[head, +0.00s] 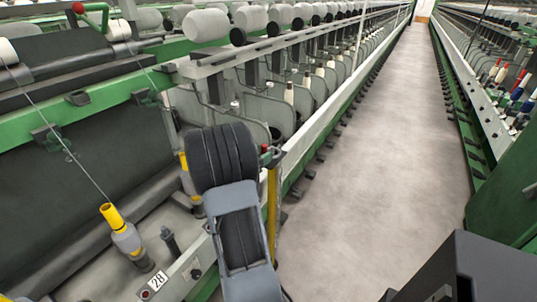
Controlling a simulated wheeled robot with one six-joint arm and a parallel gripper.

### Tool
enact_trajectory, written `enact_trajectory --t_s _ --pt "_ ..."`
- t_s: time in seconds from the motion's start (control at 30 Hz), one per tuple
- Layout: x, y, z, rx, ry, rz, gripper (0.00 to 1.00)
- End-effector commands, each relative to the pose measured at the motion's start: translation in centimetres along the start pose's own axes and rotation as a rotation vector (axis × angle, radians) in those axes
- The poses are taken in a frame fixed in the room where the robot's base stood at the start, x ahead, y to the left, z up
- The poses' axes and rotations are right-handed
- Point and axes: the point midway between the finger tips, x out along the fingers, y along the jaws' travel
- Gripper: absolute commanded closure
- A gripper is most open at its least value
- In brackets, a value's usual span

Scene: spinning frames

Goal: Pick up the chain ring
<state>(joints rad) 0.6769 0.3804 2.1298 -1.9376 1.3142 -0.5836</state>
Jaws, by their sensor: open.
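I cannot make out a chain ring anywhere in the head view. A grey and black arm link of mine rises from the bottom centre and ends in a thick black ribbed part. It covers a piece of the machine's front behind it. No gripper fingers show, so I cannot see where my gripper is relative to a ring.
A green and grey spinning frame (95,112) fills the left, with white rolls (206,25) on top. A yellow-topped bobbin (124,236) stands low at the left. A yellow post (272,215) is beside my arm. A clear grey aisle (375,170) runs between the machine rows.

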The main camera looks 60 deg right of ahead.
Motion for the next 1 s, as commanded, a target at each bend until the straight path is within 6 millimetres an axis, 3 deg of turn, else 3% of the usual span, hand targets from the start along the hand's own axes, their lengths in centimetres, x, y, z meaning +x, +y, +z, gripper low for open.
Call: enact_trajectory --t_s 0.23,0.57,1.0 --pt "2.9 -0.1 0.1 0.000 0.000 -0.001 0.47" --pt "3.3 -0.1 0.1 0.000 0.000 0.000 0.47" --pt "3.2 -0.1 0.1 0.000 0.000 0.000 0.90"
